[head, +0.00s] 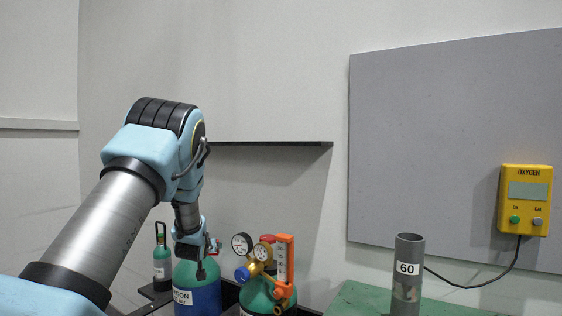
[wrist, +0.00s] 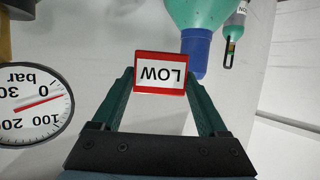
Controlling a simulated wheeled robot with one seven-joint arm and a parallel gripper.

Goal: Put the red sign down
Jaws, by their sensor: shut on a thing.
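The red sign (wrist: 161,58) is a small white plate with a red frame and the word LOW, upside down in the wrist view. My gripper (wrist: 160,84) is shut on it, one dark green finger at each side. In the head view my gripper (head: 201,262) points down in front of a cylinder with a blue lower part and a green top (head: 186,272). A small red bit shows beside the gripper there, but I cannot tell whether it is the sign. What lies directly under the sign is not clear.
A pressure gauge (wrist: 32,103) is close at left in the wrist view. A regulator with gauges (head: 258,255) and an orange flowmeter (head: 284,265) stand right of my gripper. A grey tube marked 60 (head: 408,285) stands on a green surface (head: 355,300). A yellow oxygen box (head: 526,200) hangs on the wall.

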